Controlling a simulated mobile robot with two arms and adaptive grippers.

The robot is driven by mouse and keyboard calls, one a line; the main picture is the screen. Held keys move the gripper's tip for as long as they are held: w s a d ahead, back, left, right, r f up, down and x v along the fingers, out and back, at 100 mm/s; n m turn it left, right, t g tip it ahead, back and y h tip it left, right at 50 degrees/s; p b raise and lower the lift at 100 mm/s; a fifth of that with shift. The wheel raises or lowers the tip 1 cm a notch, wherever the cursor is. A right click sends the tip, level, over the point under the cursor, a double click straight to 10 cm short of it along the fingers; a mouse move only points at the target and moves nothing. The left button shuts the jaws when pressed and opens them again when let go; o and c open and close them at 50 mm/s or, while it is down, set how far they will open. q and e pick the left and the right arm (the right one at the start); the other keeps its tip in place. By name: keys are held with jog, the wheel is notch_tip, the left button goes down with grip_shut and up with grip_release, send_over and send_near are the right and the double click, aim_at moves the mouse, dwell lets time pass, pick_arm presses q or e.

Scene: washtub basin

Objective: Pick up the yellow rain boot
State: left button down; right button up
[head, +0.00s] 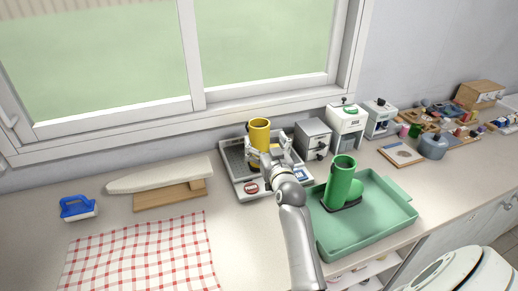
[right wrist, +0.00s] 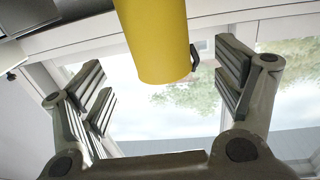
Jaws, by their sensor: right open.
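The yellow rain boot (head: 259,131) stands upright at the grey tray below the window; its foot is hidden behind my right gripper. My right gripper (head: 268,150) is open at the boot, with a finger on either side of its shaft in the head view. In the right wrist view the yellow shaft (right wrist: 158,40) comes down from the top between the spread fingers of the right gripper (right wrist: 165,88). Gaps show on both sides, so the fingers do not appear closed on it. My left gripper is not in view.
A green boot (head: 340,180) stands in a green tray (head: 386,222) to the right. Grey and white boxes (head: 313,138) stand right of the grey tray (head: 236,165). An ironing board (head: 160,176), blue brush (head: 77,207) and checked cloth (head: 140,255) lie left.

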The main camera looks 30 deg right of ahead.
aim_at(262, 134)
jog(key=shift+x, duration=1.05)
jog(key=shift+w+r+p, duration=0.15)
jog(key=shift+w+p, duration=0.05)
jog(key=shift+p, duration=0.1)
jog(key=x, duration=0.1)
jog(key=p+x, duration=0.1)
jog(key=x, duration=0.1)
jog(key=shift+w+d+r, duration=0.2)
jog(key=shift+w+r, duration=0.1)
jog(key=shift+w, duration=0.05)
jog(key=shift+w+d+p, duration=0.15)
jog(key=shift+w+p, duration=0.15)
jog(key=shift+w, duration=0.15)
jog(key=shift+c, duration=1.1)
jog(key=c, duration=1.4)
